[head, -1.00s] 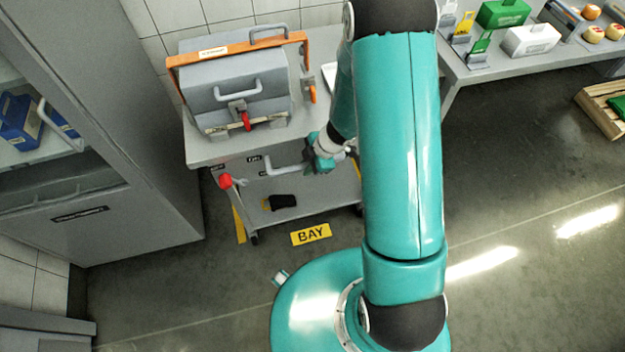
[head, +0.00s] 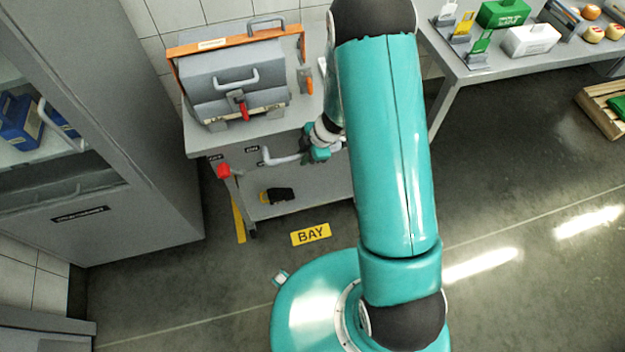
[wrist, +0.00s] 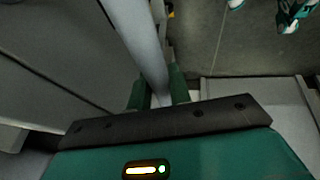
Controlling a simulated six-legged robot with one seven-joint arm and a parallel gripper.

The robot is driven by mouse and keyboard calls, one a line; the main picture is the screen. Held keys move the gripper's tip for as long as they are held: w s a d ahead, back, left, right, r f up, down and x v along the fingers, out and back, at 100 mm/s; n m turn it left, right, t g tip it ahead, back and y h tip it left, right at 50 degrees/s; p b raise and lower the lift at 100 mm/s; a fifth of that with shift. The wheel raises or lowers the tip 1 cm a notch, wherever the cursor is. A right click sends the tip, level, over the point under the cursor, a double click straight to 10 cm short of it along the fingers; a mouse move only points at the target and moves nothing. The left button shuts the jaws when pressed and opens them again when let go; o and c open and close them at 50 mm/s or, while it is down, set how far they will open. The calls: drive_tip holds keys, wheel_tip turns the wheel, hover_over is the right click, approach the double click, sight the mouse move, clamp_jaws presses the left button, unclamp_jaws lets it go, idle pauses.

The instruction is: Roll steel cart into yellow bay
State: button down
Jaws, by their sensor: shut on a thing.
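The steel cart (head: 207,144) stands against the tiled wall, with a grey box on its top and a lower shelf. A grey handle (head: 283,159) sticks out from its front. My gripper (head: 318,148) is shut on this handle; in the wrist view the fingers (wrist: 158,92) sit on both sides of the grey bar (wrist: 146,45). The bay shows as a yellow floor strip (head: 239,221) by the cart's front left corner and a yellow BAY sign (head: 311,234) on the floor in front. My arm hides the cart's right side and any strip there.
A grey cabinet (head: 150,205) stands close on the cart's left. A grey table (head: 480,66) with cheese wheels and boxes is at the back right. A wooden pallet (head: 601,113) lies at the far right. The floor (head: 520,190) on the right is open.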

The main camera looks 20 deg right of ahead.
drive_tip(key=shift+w, duration=1.4)
drive_tip(key=c, duration=0.6)
unclamp_jaws()
drive_tip(key=shift+r, duration=0.2)
